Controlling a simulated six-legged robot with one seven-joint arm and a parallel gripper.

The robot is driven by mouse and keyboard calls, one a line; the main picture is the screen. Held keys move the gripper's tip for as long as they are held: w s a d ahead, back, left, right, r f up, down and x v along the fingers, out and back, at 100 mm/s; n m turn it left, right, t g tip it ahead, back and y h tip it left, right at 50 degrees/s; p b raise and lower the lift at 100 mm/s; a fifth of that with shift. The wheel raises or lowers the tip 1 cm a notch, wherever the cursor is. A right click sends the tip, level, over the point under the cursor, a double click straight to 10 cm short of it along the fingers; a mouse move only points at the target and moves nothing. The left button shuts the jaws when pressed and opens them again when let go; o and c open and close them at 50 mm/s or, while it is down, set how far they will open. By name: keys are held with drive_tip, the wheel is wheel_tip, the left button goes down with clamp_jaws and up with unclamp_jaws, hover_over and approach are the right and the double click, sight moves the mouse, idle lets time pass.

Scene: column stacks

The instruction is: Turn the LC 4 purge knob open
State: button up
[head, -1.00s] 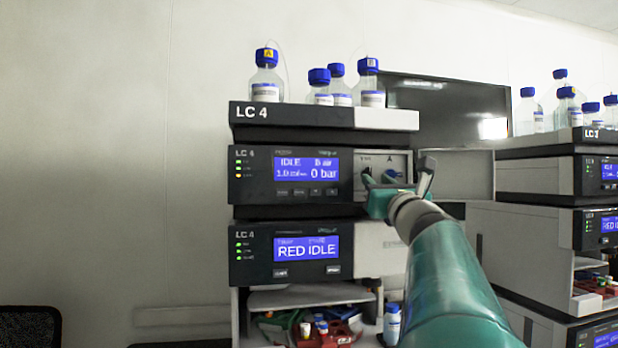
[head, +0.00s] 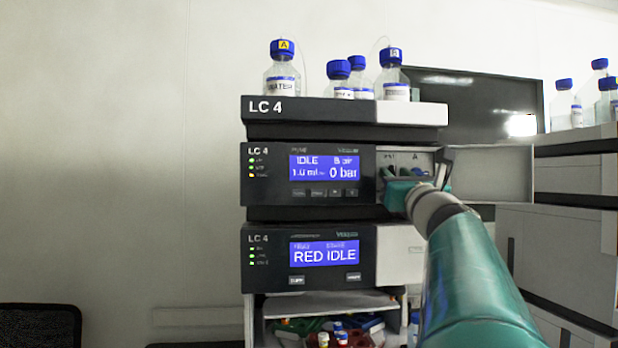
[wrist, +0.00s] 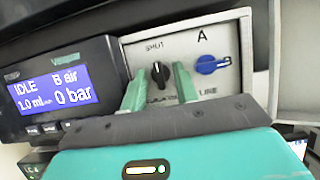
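The LC 4 pump module (head: 261,192) stands in the middle of the head view, its display reading IDLE and 0 bar. Its small knob panel is mostly behind my gripper in the head view. In the wrist view, the panel (wrist: 235,40) carries a black knob (wrist: 160,72) under a SHUT label. A light mark on this knob seems to point up. A blue knob (wrist: 211,65) sits to its right, under an A. My gripper (wrist: 159,80) is open, with one green finger on each side of the black knob. Contact is not clear. The label below the knob is partly hidden.
An open door panel (head: 490,175) stands right of the knobs. Blue-capped bottles (head: 338,80) stand on top of the LC 4 stack. A lower module (head: 265,275) reads RED IDLE. Another stack (head: 575,240) is at the right.

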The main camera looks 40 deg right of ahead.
drive_tip(key=shift+s+a, duration=0.1)
drive_tip(key=shift+a, duration=0.05)
drive_tip(key=shift+c, duration=0.9)
clamp_jaws()
drive_tip(key=shift+n+y, duration=0.4)
drive_tip(key=shift+n, duration=0.1)
drive_tip(key=n+t+y, duration=0.1)
drive_tip(key=n+y, duration=0.1)
drive_tip(key=n, duration=0.3)
drive_tip(key=n+y, duration=0.1)
drive_tip(key=n, duration=0.1)
drive_tip(key=n+y, duration=0.1)
drive_tip(key=n, duration=0.1)
drive_tip(key=n+y, duration=0.1)
drive_tip(key=n, duration=0.1)
drive_tip(key=shift+d, duration=0.25)
drive_tip(key=n+y, duration=0.2)
drive_tip(key=n, duration=0.2)
drive_tip(key=shift+r+n, duration=0.1)
drive_tip(key=shift+n, duration=0.2)
drive_tip(key=n+g, duration=0.1)
drive_tip(key=n, duration=0.1)
drive_tip(key=n+g+y, duration=0.1)
drive_tip(key=n, duration=0.1)
drive_tip(key=shift+d+r+n, duration=0.1)
drive_tip(key=shift+r+n, duration=0.05)
drive_tip(key=shift+n, duration=0.25)
